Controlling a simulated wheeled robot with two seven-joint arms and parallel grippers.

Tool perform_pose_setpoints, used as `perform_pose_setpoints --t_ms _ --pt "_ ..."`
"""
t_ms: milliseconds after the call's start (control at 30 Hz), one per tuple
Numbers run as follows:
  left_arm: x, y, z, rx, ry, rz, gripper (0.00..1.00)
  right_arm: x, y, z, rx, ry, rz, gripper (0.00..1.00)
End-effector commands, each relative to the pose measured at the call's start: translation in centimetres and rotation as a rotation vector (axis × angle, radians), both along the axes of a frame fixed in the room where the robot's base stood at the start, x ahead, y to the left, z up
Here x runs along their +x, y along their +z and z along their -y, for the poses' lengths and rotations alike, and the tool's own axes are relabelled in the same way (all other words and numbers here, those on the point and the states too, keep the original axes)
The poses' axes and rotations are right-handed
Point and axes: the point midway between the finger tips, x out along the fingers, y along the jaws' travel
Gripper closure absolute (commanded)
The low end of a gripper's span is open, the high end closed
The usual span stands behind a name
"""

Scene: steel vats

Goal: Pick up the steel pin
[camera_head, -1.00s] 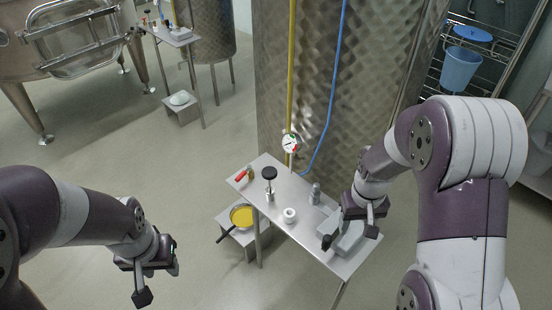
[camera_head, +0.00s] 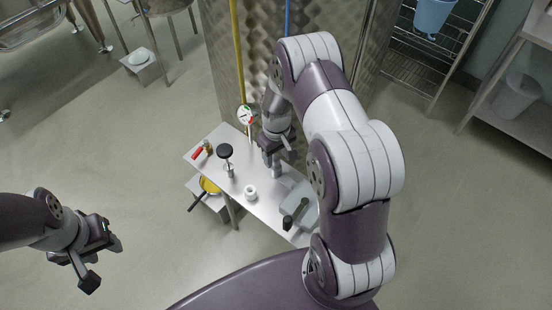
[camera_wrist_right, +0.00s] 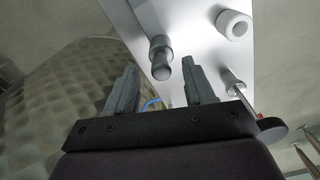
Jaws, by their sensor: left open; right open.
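The steel pin (camera_head: 277,170) stands upright on the narrow steel table (camera_head: 265,208), a grey cylinder with a rounded head. In the right wrist view the pin (camera_wrist_right: 160,58) shows in the gap between the two fingers, ahead of the tips. My right gripper (camera_head: 278,146) is open and empty, just above and behind the pin in the head view; its fingers (camera_wrist_right: 163,66) do not appear to touch it. The arm partly hides the gripper in the head view. My left gripper (camera_head: 103,262) is open and empty, off to the left over the floor.
A white ring (camera_head: 250,192), a black-knobbed steel fitting (camera_head: 226,160) and a red-handled piece (camera_head: 201,150) stand near the pin. The large vat with a gauge (camera_head: 245,115) rises behind.

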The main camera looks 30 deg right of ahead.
Motion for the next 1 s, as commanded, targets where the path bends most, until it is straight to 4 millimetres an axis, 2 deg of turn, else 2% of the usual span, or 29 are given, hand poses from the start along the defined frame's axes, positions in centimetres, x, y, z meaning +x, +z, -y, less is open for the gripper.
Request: perform_pose_setpoints --t_ms 133,367,500,533,833,933,1000 --pt "0.0 0.6 0.0 0.000 0.000 0.000 0.57 0.0 -1.9 0.0 0.001 0.000 -0.002 0.47" --pt "0.0 0.5 0.0 0.000 0.000 0.000 0.57 0.0 -2.2 0.0 0.000 0.000 0.001 0.47" --pt "0.0 0.5 0.0 0.000 0.000 0.000 0.57 0.0 -2.2 0.0 0.000 0.000 0.001 0.92" --pt "0.0 0.5 0.0 0.000 0.000 0.000 0.57 0.0 -2.2 0.0 0.000 0.000 0.001 1.00" --pt "0.0 0.4 0.0 0.000 0.000 0.000 0.57 0.1 -2.0 0.0 0.000 0.000 0.001 1.00" --pt "0.0 0.1 0.0 0.000 0.000 0.000 0.57 0.2 -0.7 0.0 -0.001 0.000 0.006 1.00" --pt "0.0 -0.2 0.0 0.000 0.000 0.000 0.57 0.3 1.0 0.0 -0.002 -0.001 0.008 1.00"
